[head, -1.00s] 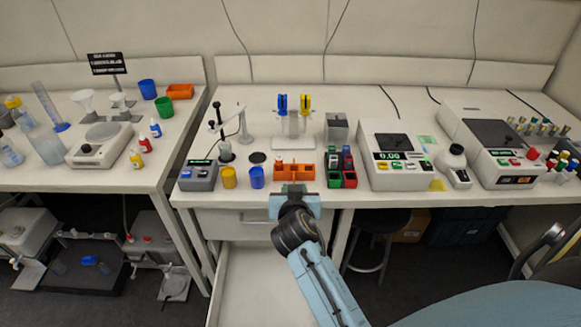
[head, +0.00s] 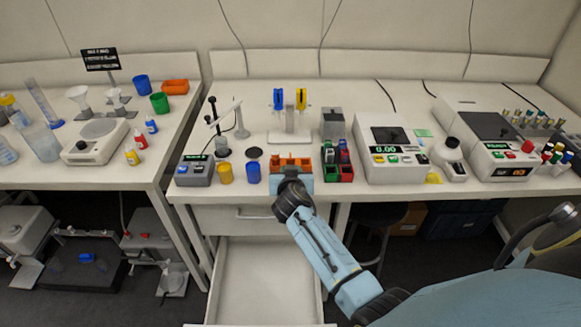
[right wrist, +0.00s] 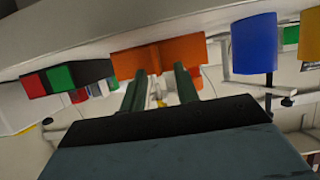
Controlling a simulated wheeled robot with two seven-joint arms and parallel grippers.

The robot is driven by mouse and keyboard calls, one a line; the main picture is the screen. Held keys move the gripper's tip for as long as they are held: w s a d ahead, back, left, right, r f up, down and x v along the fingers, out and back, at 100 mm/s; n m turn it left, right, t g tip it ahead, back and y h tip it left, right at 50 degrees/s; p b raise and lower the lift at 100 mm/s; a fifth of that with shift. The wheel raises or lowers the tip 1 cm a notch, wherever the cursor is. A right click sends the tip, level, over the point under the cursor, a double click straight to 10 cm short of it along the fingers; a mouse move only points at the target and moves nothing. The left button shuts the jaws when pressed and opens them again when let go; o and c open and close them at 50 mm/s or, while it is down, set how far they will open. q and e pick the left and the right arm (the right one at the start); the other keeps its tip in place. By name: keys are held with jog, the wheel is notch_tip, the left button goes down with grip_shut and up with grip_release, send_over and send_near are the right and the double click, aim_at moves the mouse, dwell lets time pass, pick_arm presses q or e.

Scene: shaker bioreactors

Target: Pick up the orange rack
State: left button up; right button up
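The orange rack (head: 284,164) stands near the front edge of the middle bench in the head view, between a blue cup and a green-and-red rack. My right gripper (head: 293,181) is at its front side and hides part of it. In the right wrist view the orange rack (right wrist: 160,57) is right at the fingertips, and the two dark fingers (right wrist: 164,76) stand apart with a gap between them. The tips overlap the rack's edge; I cannot tell whether they touch it. My left gripper is not in view.
The blue cup (head: 253,172) and yellow cup (head: 225,173) stand left of the rack. The green-and-red rack (head: 339,162) is close on its right. A stand with blue and yellow pipettes (head: 290,137) is behind it. Another orange container (head: 175,87) sits on the left bench.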

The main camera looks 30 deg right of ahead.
grip_shut()
jog(key=shift+r, duration=0.1)
